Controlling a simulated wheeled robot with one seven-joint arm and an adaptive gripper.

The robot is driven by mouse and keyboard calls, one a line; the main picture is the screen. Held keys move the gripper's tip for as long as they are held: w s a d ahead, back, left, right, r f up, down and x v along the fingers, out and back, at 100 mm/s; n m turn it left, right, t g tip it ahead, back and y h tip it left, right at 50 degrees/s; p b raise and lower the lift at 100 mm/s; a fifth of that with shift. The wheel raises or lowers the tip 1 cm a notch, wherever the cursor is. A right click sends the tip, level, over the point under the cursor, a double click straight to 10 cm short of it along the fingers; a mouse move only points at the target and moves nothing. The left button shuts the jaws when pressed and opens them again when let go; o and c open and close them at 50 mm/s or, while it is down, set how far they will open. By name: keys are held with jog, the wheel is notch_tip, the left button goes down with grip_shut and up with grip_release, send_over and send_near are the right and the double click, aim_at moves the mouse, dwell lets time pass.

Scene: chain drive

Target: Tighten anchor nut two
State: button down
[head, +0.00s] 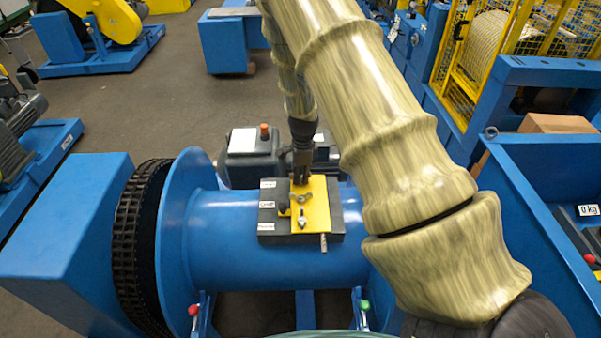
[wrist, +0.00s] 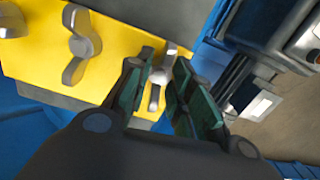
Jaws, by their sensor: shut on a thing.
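A yellow plate (head: 315,208) lies on a dark block on top of the blue drum, with a row of wing nuts on it. My gripper (head: 302,176) points down at the far end of the plate. In the wrist view, its fingers (wrist: 160,92) are closed around a silver wing nut (wrist: 163,66), partly hidden between the pads. A second wing nut (wrist: 80,45) stands free in the middle of the yellow plate. Part of a third metal piece (wrist: 12,20) shows at the left edge. I cannot read which nut is number two.
The dark block (head: 270,238) carries small white labels on its left side. A blue drum (head: 225,240) with a flange and a chain (head: 130,235) lies underneath. A dark motor (head: 250,165) stands behind the block. A blue bin (head: 530,200) is at the right.

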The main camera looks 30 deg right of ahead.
jog(key=shift+w+r+m, duration=0.15)
jog(key=shift+m, duration=0.45)
jog(key=c, duration=1.6)
grip_release()
jog(key=shift+o, duration=0.2)
notch_tip(320, 180, up, 12)
jog(key=shift+s, duration=0.4)
jog(key=shift+d, duration=0.15)
